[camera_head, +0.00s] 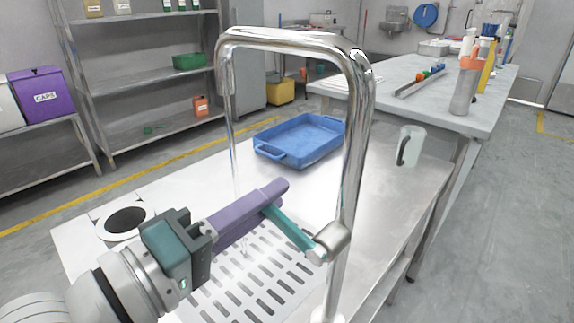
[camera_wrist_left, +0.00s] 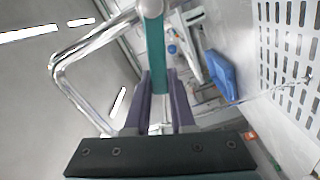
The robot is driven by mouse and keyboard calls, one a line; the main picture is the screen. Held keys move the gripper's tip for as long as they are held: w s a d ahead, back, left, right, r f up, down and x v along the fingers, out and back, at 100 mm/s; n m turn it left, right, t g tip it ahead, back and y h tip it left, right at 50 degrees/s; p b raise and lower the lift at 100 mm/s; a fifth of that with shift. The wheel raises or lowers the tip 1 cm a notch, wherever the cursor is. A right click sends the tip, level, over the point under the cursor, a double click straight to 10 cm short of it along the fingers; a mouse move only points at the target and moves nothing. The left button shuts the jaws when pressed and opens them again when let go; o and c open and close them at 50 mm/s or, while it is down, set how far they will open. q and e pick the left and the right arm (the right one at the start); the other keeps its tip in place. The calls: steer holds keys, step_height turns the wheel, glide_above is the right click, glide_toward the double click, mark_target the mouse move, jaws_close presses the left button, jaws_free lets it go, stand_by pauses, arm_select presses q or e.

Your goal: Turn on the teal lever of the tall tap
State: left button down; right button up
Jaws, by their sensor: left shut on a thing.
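The tall chrome tap (camera_head: 355,130) rises from the steel counter and arches over to a spout at the left. Its teal lever (camera_head: 288,228) sticks out from a round joint low on the upright. The lever also shows between my fingers in the left wrist view (camera_wrist_left: 156,45). My left gripper (camera_head: 274,193) has purple fingers, shut on the outer end of the lever. A thin clear stream (camera_head: 236,160) seems to fall from the spout towards the slotted drain plate (camera_head: 262,285). My right gripper is not in view.
A blue tray (camera_head: 262,150) sits behind the tap on the counter. A white mug (camera_head: 416,146) with a dark handle stands right of the tap. A round dark opening (camera_head: 125,220) is at the left, near my arm. Shelves (camera_head: 140,80) stand at the back left.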

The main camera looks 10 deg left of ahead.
arm_select(q)
steer(key=c, duration=0.8)
jaws_free()
steer(key=shift+o, duration=0.2)
steer(key=shift+s, duration=0.1)
steer(key=v, duration=0.9)
steer(key=shift+s+a+p, duration=0.25)
steer(key=shift+p, duration=0.15)
